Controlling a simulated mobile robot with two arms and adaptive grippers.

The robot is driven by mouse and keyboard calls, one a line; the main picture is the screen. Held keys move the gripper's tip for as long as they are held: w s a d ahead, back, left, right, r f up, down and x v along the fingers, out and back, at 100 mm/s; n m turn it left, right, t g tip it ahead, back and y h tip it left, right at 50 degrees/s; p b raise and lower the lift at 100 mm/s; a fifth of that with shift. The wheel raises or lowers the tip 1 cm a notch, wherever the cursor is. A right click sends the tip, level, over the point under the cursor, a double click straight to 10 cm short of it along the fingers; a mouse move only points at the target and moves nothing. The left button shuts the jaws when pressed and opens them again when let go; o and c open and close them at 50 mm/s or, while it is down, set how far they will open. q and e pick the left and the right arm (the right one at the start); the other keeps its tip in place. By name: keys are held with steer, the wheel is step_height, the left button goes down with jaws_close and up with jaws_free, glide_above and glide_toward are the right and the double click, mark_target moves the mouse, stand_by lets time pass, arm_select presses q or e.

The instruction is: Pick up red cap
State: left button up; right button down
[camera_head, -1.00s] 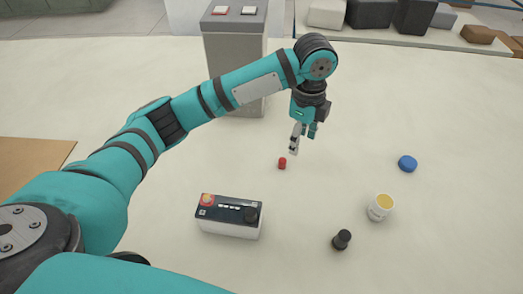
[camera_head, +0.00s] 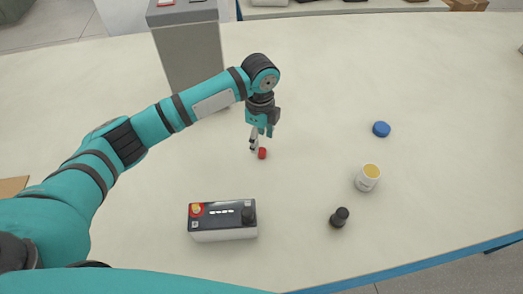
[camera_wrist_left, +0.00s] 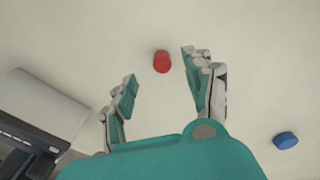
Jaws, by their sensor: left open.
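The small red cap (camera_head: 262,153) stands on the pale table, just below my left gripper in the head view. My left gripper (camera_head: 261,140) points down, open and empty, close above and beside the cap. In the left wrist view the red cap (camera_wrist_left: 162,61) lies ahead of the fingertips, between their lines and nearer the right finger. The left gripper (camera_wrist_left: 157,65) has its two fingers spread apart there. My right gripper is in neither view.
A battery (camera_head: 222,220) with a black top sits at the front left. A black cap (camera_head: 340,217), a white jar (camera_head: 368,177) with yellow top and a blue lid (camera_head: 381,129) stand to the right. A grey box (camera_head: 190,50) is behind my arm.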

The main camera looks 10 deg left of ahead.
mark_target(262, 150)
arm_select(q)
steer(key=shift+d+f+p, duration=0.15)
steer(key=shift+f+p, duration=0.1)
steer(key=shift+f, duration=1.2)
steer(key=shift+d+f+p, duration=0.15)
steer(key=shift+f+p, duration=0.1)
steer(key=shift+f, duration=1.2)
steer(key=c, duration=0.8)
